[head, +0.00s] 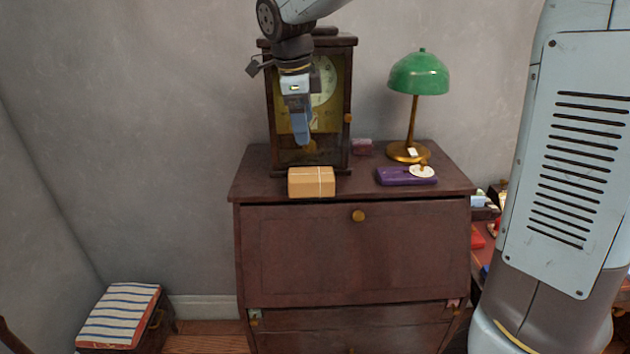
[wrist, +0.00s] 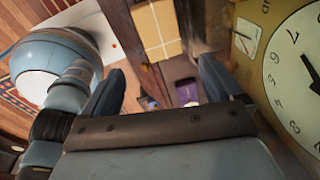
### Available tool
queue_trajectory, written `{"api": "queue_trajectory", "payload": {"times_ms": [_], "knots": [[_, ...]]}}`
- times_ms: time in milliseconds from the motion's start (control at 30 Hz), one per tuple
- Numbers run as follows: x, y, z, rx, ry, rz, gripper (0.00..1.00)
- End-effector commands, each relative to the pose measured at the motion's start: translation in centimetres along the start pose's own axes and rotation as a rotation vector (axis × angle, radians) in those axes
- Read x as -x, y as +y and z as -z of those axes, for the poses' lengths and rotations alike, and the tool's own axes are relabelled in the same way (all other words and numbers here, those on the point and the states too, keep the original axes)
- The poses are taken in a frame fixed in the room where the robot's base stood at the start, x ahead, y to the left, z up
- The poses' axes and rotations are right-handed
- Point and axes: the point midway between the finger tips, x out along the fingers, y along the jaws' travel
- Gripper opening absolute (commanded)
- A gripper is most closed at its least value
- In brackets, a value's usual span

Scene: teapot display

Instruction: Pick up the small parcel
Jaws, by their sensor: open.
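The small parcel (head: 311,182) is a tan box tied with pale string. It sits at the front edge of the brown desk top, left of the middle. In the wrist view the parcel (wrist: 157,28) shows at the top centre, beyond my fingertips. My gripper (head: 301,138) points down above the parcel, in front of the clock, with a clear gap below it. In the wrist view my gripper (wrist: 160,78) has its two fingers wide apart with nothing between them.
The tall clock (head: 326,95) stands close behind my gripper. A striped-top stool (head: 119,314) stands at lower left.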

Motion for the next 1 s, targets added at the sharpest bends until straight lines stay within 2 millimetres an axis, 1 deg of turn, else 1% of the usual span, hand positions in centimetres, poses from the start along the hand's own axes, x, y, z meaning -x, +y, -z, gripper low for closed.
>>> {"api": "queue_trajectory", "payload": {"times_ms": [67,167,500,633,867,1000], "knots": [[0.0,-0.2,-0.1,-0.026,0.003,0.000,0.93],[-0.8,-0.2,0.0,-0.036,0.005,-0.002,0.93],[-6.5,-0.1,0.0,-0.035,0.006,-0.003,0.93],[-7.9,-0.2,0.0,-0.034,0.005,-0.002,0.93],[-9.1,-0.1,0.0,-0.033,0.004,-0.002,0.93],[-11.1,0.0,-0.2,-0.033,0.006,-0.003,0.93]]}}
